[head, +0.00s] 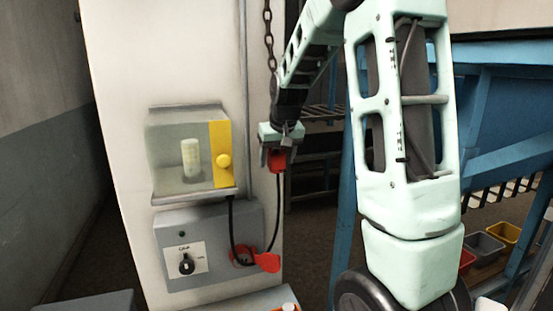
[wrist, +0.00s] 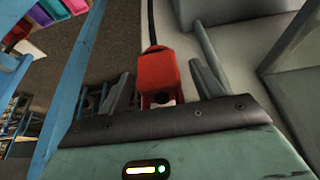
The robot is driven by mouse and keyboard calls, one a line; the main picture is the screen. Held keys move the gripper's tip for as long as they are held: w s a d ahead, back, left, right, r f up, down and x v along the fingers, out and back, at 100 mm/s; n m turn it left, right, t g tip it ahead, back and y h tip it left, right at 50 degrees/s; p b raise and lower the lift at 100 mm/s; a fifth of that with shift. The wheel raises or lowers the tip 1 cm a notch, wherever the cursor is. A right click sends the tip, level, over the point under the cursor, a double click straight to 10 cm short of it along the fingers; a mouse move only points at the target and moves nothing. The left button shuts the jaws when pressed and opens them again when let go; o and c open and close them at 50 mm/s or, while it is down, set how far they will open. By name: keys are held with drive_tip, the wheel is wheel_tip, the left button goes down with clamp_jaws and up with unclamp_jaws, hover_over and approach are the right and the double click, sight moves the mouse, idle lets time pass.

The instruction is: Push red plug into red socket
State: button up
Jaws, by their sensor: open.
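The red plug (head: 277,162) is just below my gripper (head: 280,142), with a black cable running down from it. In the wrist view the plug (wrist: 155,72) lies between the two fingers of my gripper (wrist: 160,72). The fingers are apart, with a visible gap on each side of the plug. What holds the plug up cannot be made out. The red socket (head: 241,257) is low on the front of the grey control box, down and left of my gripper. A red flap (head: 267,262) stands out at its right; the cable passes in front and partly hides the socket.
The grey box (head: 185,228) carries a black knob (head: 186,264). Above it is a clear case (head: 180,160) with a yellow latch panel (head: 222,150). A chain (head: 268,35) hangs behind my arm. Blue racking (head: 500,110) stands at the right.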

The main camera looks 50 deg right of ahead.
drive_tip(key=shift+c, duration=0.3)
drive_tip(key=c, duration=1)
drive_tip(key=shift+o, duration=0.3)
drive_tip(key=shift+r, duration=0.1)
drive_tip(key=shift+r+b, duration=0.4)
drive_tip(key=shift+b, duration=0.4)
drive_tip(key=s+a+b, duration=0.4)
drive_tip(key=s, duration=0.3)
wheel_tip(320, 180, up, 14)
drive_tip(key=b, duration=0.2)
drive_tip(key=shift+w, duration=0.1)
